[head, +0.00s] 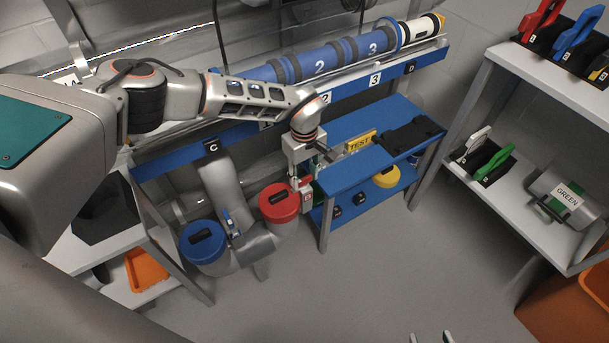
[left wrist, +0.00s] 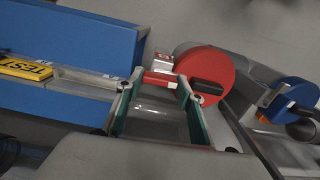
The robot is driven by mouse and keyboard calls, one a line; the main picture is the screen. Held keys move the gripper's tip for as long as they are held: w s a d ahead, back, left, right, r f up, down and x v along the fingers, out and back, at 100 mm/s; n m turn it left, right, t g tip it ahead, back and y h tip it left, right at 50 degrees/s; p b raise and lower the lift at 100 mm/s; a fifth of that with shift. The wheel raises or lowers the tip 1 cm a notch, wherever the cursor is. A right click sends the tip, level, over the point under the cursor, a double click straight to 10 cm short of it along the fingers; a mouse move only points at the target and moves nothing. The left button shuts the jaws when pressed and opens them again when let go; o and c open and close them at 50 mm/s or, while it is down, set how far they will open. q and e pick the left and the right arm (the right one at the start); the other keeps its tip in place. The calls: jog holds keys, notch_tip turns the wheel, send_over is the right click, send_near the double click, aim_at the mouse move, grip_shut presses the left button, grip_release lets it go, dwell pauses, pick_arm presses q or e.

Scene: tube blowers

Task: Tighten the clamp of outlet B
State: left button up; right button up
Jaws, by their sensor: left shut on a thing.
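My left gripper (head: 305,182) reaches down beside the red cap (head: 278,202) at the duct's end, left of the blue bench. In the left wrist view its green-padded fingers (left wrist: 158,90) are closed on a small red handle (left wrist: 160,79) beside the red cap. In the head view a red piece with a white mark (head: 307,196) shows at the fingertips; the mark is too small to read. I cannot read a letter B on any outlet. The clamp band is mostly hidden. My right gripper (head: 431,338) shows only two fingertips, apart and empty, at the bottom edge.
A blue cap (head: 202,242) and a blue lever (head: 232,223) are on the left duct branch. The blue bench (head: 345,172) stands close right of the gripper, with a yellow TEST block (head: 361,141). Shelves (head: 490,105) stand at right. The middle floor is clear.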

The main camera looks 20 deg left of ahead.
aim_at(304, 178)
pick_arm(q)
jog(key=shift+s+f+m, duration=0.1)
jog(key=shift+f+m, duration=0.1)
jog(key=shift+m, duration=0.2)
jog(key=o, duration=1.1)
jog(key=shift+r, duration=0.15)
jog(key=shift+r, duration=0.2)
notch_tip(304, 178, up, 12)
jog(key=shift+f, duration=0.25)
